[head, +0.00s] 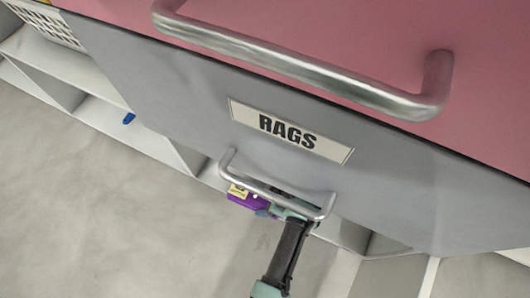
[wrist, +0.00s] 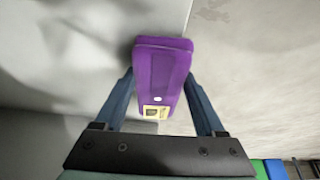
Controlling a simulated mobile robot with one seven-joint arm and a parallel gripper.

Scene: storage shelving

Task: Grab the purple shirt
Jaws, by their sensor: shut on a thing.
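The purple shirt is a folded purple bundle (wrist: 160,72) with a small yellowish label, in the middle of the wrist view. My gripper (wrist: 160,105) has one finger on each side of it and is shut on it. In the head view the purple shirt (head: 246,201) shows small, just below the lower metal handle. My gripper (head: 272,208) is there too, partly hidden behind that handle.
A grey panel labelled RAGS (head: 290,131) with a metal handle (head: 275,195) stands close in front. Above it is a pink panel (head: 350,35) with a larger handle. The floor (head: 110,220) at lower left is clear.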

